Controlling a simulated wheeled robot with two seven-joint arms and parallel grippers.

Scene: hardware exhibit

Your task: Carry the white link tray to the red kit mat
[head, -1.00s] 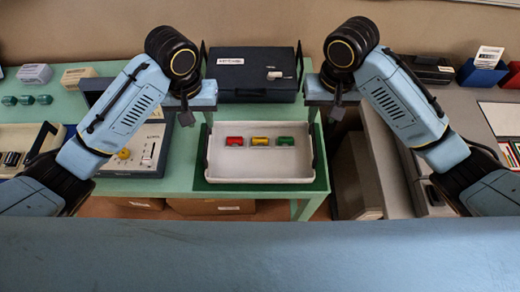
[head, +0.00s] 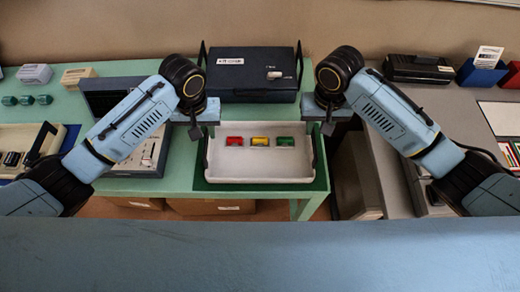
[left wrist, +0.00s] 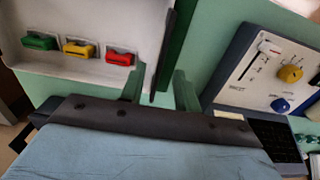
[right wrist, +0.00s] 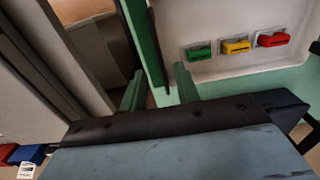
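The white link tray (head: 258,172) sits on a green mat (head: 258,186) at the table's front edge. A red link (head: 234,141), a yellow link (head: 260,141) and a green link (head: 285,141) lie in it. My left gripper (head: 195,132) is at the tray's left side; in the left wrist view its fingers (left wrist: 160,88) are apart, with a dark upright handle between them. My right gripper (head: 328,128) is at the right side; in the right wrist view its fingers (right wrist: 160,88) are likewise apart around a dark handle. No red mat is visible.
A dark blue case (head: 250,75) stands behind the tray. A control panel box (head: 150,160) is to the left, beside my left arm. A grey counter (head: 460,115) is to the right, beyond a gap. Cardboard boxes (head: 210,206) sit below the table.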

